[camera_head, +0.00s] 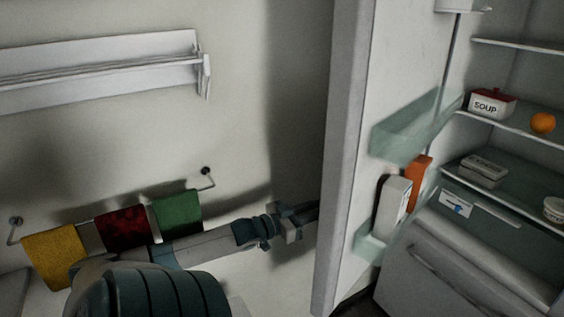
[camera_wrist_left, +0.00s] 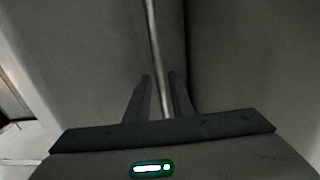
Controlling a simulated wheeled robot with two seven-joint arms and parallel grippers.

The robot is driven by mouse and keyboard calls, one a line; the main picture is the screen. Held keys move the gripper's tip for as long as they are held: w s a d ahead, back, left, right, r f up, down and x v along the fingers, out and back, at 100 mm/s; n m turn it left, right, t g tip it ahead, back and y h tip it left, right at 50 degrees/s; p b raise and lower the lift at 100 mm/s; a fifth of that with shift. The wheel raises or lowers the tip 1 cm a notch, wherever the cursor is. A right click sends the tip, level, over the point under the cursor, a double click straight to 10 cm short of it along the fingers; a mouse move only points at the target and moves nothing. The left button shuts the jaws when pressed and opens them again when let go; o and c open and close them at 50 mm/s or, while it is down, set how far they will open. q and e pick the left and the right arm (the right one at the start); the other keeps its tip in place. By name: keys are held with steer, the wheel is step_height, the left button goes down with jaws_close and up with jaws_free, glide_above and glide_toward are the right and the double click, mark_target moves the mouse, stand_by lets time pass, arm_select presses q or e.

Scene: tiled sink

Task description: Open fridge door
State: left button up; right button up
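The fridge door (camera_head: 345,150) stands wide open, its shelved inner face turned toward the fridge interior on the right. My left gripper (camera_head: 312,212) is at the outer side of the door, near its edge; its fingertips are dark and hard to make out there. In the left wrist view a thin metal bar (camera_wrist_left: 154,40), which looks like the door handle, runs between the two fingers of my left gripper (camera_wrist_left: 160,78). A gap shows on each side of the bar, so the fingers look open around it. My right gripper is not in view.
Door shelves hold a white carton (camera_head: 392,208) and an orange carton (camera_head: 417,183). Inside the fridge are a soup box (camera_head: 490,106), an orange (camera_head: 542,122) and a drawer (camera_head: 450,270). A towel rail with towels (camera_head: 127,228) and a wall shelf (camera_head: 100,62) are on the left.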

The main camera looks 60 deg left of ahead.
arm_select(q)
steer(key=s+b, duration=0.1)
steer(key=s, duration=1.1)
steer(key=shift+s+a+b, duration=0.3)
steer(key=shift+a+b, duration=0.05)
